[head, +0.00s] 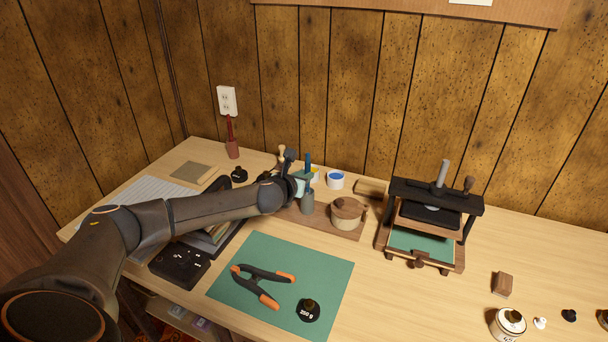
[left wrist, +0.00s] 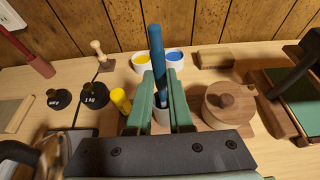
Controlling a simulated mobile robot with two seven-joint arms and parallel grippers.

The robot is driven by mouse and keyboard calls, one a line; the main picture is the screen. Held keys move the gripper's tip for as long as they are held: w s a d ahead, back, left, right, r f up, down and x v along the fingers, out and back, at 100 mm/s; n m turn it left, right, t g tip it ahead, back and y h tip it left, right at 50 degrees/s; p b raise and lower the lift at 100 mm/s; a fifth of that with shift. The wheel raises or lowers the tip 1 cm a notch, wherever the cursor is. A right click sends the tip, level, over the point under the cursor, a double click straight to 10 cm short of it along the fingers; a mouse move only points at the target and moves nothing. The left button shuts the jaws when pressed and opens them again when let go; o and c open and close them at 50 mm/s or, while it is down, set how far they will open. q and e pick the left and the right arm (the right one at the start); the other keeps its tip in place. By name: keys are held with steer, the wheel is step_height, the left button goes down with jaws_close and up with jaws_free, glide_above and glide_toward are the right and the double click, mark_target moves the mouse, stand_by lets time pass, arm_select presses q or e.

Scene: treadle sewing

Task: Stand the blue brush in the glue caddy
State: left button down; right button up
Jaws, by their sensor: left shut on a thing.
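My left gripper (head: 303,184) is shut on the blue brush (head: 308,160) above the back of the workbench. In the left wrist view the blue brush (left wrist: 156,50) stands nearly upright between the green fingers (left wrist: 160,112). The glue caddy (head: 320,219) is a wooden base with a grey-green cup (head: 307,203) and a round lidded pot (head: 347,212). The cup is directly under the gripper. The brush's lower end is at the cup's mouth, partly hidden by the fingers; I cannot tell how deep it sits. My right gripper is not in view.
Yellow (left wrist: 141,62) and blue (left wrist: 175,60) paint pots stand behind the caddy. A yellow-topped item (left wrist: 121,100) stands left of the fingers. A press (head: 430,220) stands to the right. A clamp (head: 262,284) and weight (head: 308,309) lie on the green mat (head: 325,268).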

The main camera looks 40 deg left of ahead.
arm_select(q)
steer(key=c, duration=0.7)
jaws_free()
steer(key=shift+c, duration=0.2)
steer(key=shift+s, duration=0.1)
steer(key=v, duration=1.2)
steer(key=shift+s+p, duration=0.2)
steer(key=shift+p, duration=0.15)
steer(key=shift+d, duration=0.1)
